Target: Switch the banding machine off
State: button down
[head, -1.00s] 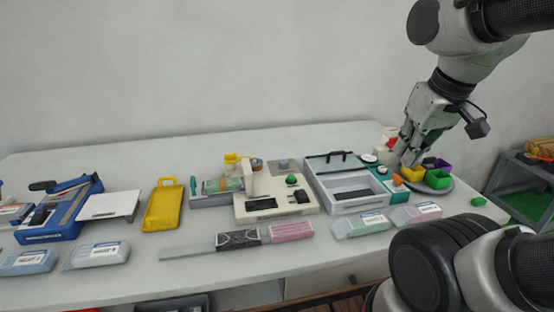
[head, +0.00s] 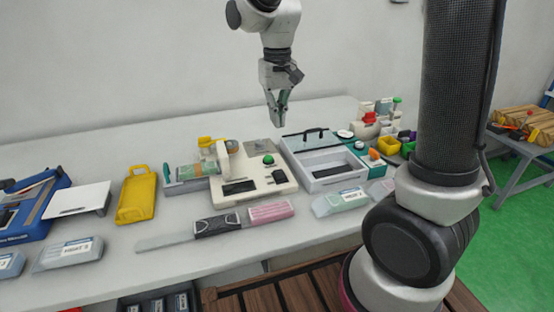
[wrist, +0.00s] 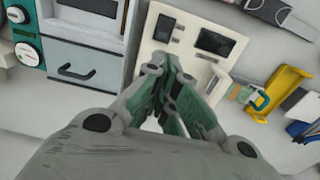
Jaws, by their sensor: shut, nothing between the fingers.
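The banding machine (head: 262,192) is a cream, flat-topped box in the middle of the table, with a dark display (head: 239,187), a green round button (head: 268,160) and a black switch (head: 279,177). In the wrist view its cream top (wrist: 188,50) lies beyond my fingers, with the dark display (wrist: 215,41) and the black switch (wrist: 163,28) in sight. The green button is not visible there. My gripper (head: 279,117) is shut and empty, pointing down above the back of the machine, apart from it. It also shows in the wrist view (wrist: 163,82).
A white sealer box with a clear lid (head: 325,180) stands close on the machine's right. A banded stack (head: 198,170) lies to its left, by a yellow case (head: 137,197). Several labelled packs line the front.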

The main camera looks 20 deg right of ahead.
aim_at(280, 175)
jog(key=shift+f, duration=0.1)
notch_tip(280, 175, down, 14)
dwell(0.7)
jog(key=shift+w+f+g, duration=0.15)
jog(key=shift+f+g, duration=0.15)
jog(key=shift+g, duration=0.1)
jog(key=shift+r, duration=0.85)
jog(key=shift+r, duration=0.1)
